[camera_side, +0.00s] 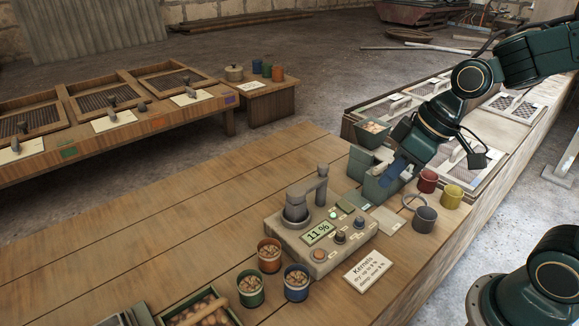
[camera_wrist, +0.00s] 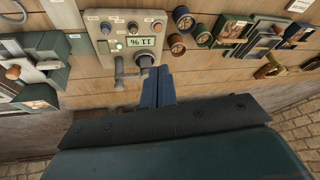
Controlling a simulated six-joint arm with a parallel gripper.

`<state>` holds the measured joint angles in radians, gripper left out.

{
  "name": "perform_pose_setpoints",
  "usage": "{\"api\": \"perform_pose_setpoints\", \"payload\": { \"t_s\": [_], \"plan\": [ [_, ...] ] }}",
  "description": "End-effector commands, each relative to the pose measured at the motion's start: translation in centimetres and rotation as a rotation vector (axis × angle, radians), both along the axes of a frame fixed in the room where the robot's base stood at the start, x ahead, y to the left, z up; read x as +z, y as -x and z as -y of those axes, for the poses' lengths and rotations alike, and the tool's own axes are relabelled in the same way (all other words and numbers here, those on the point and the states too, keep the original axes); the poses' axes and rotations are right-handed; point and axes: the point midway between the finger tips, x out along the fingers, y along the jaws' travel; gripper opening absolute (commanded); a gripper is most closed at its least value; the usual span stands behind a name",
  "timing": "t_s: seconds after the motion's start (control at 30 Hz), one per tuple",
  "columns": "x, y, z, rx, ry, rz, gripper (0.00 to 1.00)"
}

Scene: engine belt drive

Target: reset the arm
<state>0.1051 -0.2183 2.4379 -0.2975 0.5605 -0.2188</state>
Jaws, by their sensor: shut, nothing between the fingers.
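My gripper (camera_side: 393,178) is at the right of the bench in the side view, pointing down and left above grey-green bins (camera_side: 362,163). In the wrist view, its two blue fingers (camera_wrist: 157,82) lie side by side with nothing between them. They reach toward a beige meter (camera_wrist: 122,38) whose display reads 11 %. In the side view the meter (camera_side: 318,232) stands on the wooden bench, left of and below my gripper. Whether my fingers touch anything is hard to tell.
Cups of kernels, brown (camera_side: 269,258), green (camera_side: 250,290) and blue (camera_side: 296,283), stand in front of the meter beside a "Kernels" card (camera_side: 368,269). Red (camera_side: 427,181), yellow (camera_side: 452,196) and grey (camera_side: 424,220) cups stand near my gripper. The bench's left part (camera_side: 150,245) is clear.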

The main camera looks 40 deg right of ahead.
Motion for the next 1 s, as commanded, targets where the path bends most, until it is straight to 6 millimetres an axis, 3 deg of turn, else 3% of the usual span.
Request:
{"api": "perform_pose_setpoints", "payload": {
  "t_s": [0.2,0.6,0.8,1.0],
  "plan": [
    [2.8,3.0,1.1,-0.09,0.051,0.033,0.0],
    [6.1,8.8,3.2,-0.279,0.083,0.084,0.0],
    [6.6,10.3,3.7,-0.333,0.079,0.094,0.0],
    [6.7,10.6,3.8,-0.344,0.078,0.096,0.0]
  ]
}}
